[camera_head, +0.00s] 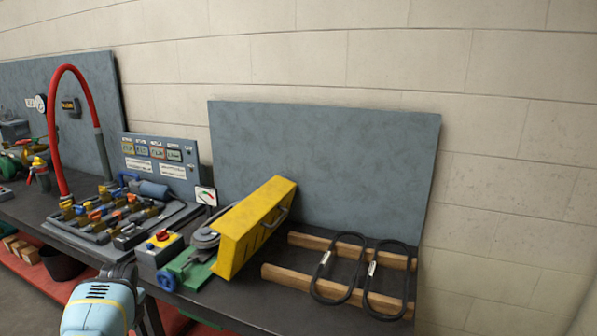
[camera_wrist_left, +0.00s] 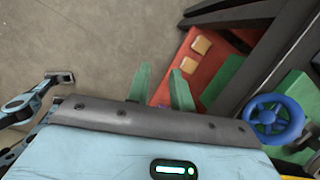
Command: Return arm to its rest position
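My left gripper (camera_wrist_left: 160,72) shows in the left wrist view with its two green fingers apart and nothing between them. In the head view, a light blue and dark grey part of my arm stands at the bottom left, in front of the bench edge; no fingers can be made out there. My right gripper cannot be made out in either view.
The dark workbench (camera_head: 235,312) carries a yellow case (camera_head: 252,228), a control box (camera_head: 158,250) and black looped straps (camera_head: 337,268) on wooden bars. A blue handwheel (camera_wrist_left: 274,119) is close to the right of my left gripper. Open floor (camera_wrist_left: 80,40) lies to its left.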

